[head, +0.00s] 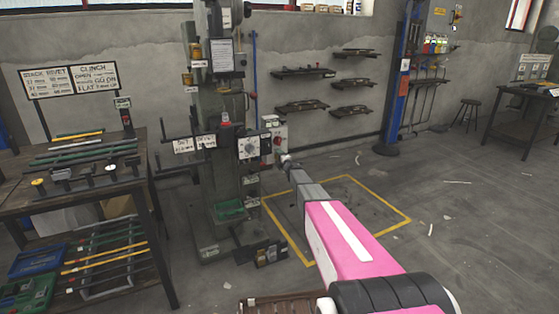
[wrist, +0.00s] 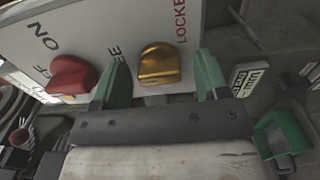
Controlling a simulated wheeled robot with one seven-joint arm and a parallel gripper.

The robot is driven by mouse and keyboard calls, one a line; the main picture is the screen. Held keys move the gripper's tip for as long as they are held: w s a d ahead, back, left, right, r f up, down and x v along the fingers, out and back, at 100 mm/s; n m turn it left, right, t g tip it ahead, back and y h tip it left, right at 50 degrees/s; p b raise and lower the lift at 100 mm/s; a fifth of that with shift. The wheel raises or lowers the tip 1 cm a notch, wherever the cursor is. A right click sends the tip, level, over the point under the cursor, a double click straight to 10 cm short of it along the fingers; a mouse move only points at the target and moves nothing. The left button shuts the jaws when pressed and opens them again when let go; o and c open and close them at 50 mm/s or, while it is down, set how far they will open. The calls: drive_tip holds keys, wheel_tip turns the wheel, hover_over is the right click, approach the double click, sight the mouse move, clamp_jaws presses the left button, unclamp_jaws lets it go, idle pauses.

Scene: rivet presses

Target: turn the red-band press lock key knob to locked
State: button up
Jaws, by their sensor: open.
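In the wrist view, a gold knob (wrist: 158,65) sits on a pale panel (wrist: 115,25), with lettering ending in "EE" on its left and "LOCKE" on its right. My gripper (wrist: 163,80) is open, with one green finger on each side of the gold knob. Gaps show between the fingers and the knob; I cannot tell whether they touch it lower down. Which way the knob points is unclear. In the head view, my gripper (head: 284,158) is small beside the press's control box (head: 268,125); the gold knob cannot be made out there.
A red knob (wrist: 72,75) sits left of my gripper on the same panel, near "NO" lettering. A green tray-like part (wrist: 282,135) is at lower right. Floor to the right is mostly clear.

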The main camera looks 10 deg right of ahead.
drive_tip(key=c, duration=0.9)
drive_tip(key=shift+m, duration=0.4)
drive_tip(key=m, duration=1.7)
drive_tip(key=o, duration=0.9)
